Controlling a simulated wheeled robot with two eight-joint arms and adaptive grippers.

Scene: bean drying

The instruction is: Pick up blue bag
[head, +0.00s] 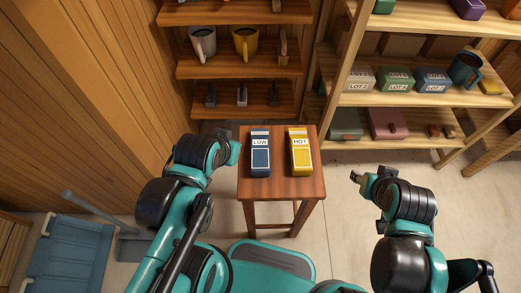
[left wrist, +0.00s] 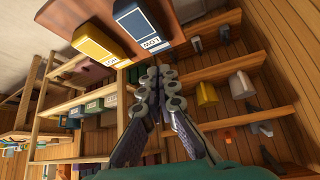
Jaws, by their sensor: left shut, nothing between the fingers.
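A blue bag (head: 432,80) with a white LOT label stands on the middle board of the right shelf, right of a green LOT bag (head: 395,80) and a pale LOT bag (head: 359,79). It is far from both grippers. My left gripper (head: 236,151) is beside the left edge of the small table; in the left wrist view its fingers (left wrist: 155,75) are closed together with nothing between them. My right gripper (head: 355,177) is right of the table, too small to tell open from shut.
The small wooden table (head: 282,187) holds a blue LOW block (head: 260,160) and a yellow HOT block (head: 301,159). Mugs stand on the back shelf (head: 240,71). A blue cart (head: 70,255) is lower left. Floor right of the table is clear.

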